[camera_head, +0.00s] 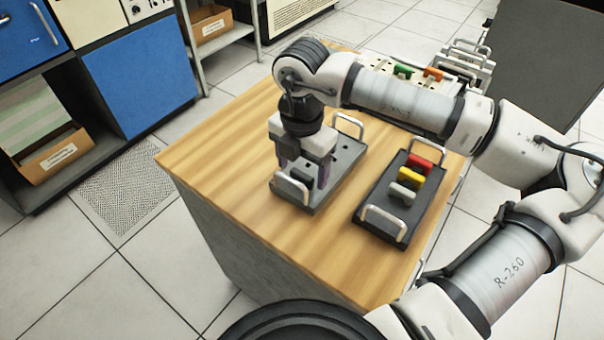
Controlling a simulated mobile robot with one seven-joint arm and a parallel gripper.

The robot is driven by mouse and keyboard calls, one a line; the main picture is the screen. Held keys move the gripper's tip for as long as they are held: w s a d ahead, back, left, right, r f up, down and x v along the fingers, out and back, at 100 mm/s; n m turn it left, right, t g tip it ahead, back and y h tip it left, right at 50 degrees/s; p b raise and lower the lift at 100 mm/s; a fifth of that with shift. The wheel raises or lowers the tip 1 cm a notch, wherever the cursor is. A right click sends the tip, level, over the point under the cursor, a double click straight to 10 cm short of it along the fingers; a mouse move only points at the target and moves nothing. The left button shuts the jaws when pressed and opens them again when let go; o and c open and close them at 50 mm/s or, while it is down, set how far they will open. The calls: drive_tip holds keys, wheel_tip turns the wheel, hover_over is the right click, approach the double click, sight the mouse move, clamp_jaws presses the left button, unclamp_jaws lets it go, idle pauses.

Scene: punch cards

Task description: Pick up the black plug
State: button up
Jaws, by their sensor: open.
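The black plug (301,177) sits on a grey tray (348,153) on the wooden table. My gripper (303,179) points down over this tray, with its two dark purple fingers apart. In the picture, the plug shows between the fingers, low down near the fingertips. I cannot tell whether the fingers touch it. The gripper body hides part of the tray behind the plug.
A dark tray (372,222) with handles stands to the right, holding red (419,164), yellow (411,178) and grey (402,193) plugs. Another tray at the back has green (403,71) and orange (433,74) plugs. The table's left side (225,160) is clear.

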drive_tip(key=shift+f, duration=0.6)
drive_tip(key=c, duration=0.9)
drive_tip(key=shift+r, duration=0.15)
drive_tip(key=shift+c, duration=0.2)
wheel_tip(320, 180, up, 17)
wheel_tip(320, 180, up, 6)
drive_tip(key=p, duration=0.3)
hover_over(302, 174)
